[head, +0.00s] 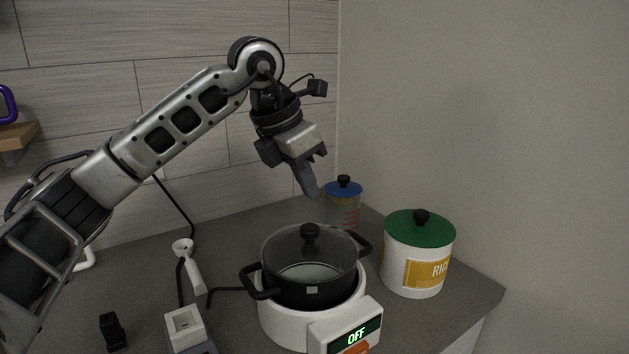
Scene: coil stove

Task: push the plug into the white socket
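The white socket (184,323) sits on a grey block at the bottom, left of the stove, with its face up. A small black piece (113,331) stands on the counter left of it, apart from it; it may be the plug, but I see no prongs. My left gripper (308,183) hangs in the air above and behind the pot, pointing down, far from both. One long finger shows from the side, so its opening is unclear; I see nothing held. My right gripper is out of view.
A white coil stove (285,323) reading OFF carries a black lidded pot (310,285). A green-lidded rice canister (412,268) and a blue-lidded jar (343,206) stand right. A white ladle-like piece (192,272) and black cables lie behind the socket.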

